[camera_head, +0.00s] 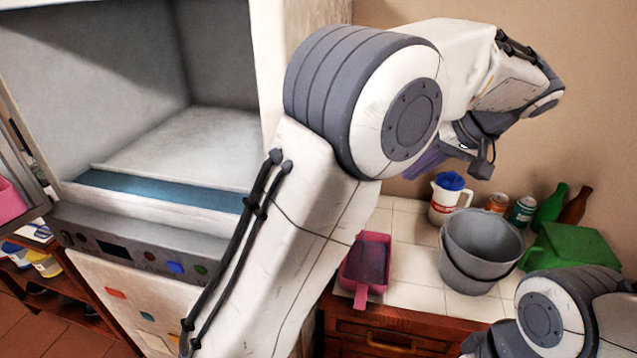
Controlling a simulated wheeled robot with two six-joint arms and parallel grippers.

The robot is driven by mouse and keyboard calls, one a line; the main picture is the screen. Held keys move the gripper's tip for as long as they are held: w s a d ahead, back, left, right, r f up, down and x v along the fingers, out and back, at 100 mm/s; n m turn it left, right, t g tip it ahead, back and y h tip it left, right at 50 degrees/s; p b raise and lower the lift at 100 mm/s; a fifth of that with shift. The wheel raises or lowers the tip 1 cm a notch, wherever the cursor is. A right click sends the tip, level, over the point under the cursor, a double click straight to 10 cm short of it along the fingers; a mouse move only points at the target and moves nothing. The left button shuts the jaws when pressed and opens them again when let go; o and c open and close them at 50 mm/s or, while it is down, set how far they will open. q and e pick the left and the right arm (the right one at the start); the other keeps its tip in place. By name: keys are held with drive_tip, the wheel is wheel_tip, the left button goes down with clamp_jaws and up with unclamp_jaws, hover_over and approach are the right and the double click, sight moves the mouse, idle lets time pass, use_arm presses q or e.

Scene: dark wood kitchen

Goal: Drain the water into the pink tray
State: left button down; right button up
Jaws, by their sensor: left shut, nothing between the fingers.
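A pink tray (367,262) with a short handle towards the front lies on the white tiled counter, partly hidden by my left arm. Its inside looks dark; I cannot tell whether it holds water. A grey bucket (483,250) stands upright to its right, and its inside is only partly visible. My left arm reaches across the middle, and its gripper (480,160) is shut and empty above the back of the counter. A purple shape (430,157) shows beside it; I cannot tell what it is. My right arm shows at the lower right, but its gripper is out of view.
An open white appliance (160,150) fills the left. Another pink thing (9,201) is at the left edge.

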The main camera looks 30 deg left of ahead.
use_arm(q)
drive_tip(key=a+f+p, duration=0.4)
drive_tip(key=a+f, duration=0.3)
drive_tip(key=a, duration=0.2)
drive_tip(key=shift+s+a+f, duration=0.35)
drive_tip(key=shift+s, duration=0.1)
use_arm(e)
wheel_tip(320, 180, up, 4)
drive_tip(key=shift+w+a+r, duration=0.1)
drive_tip(key=shift+r, duration=0.05)
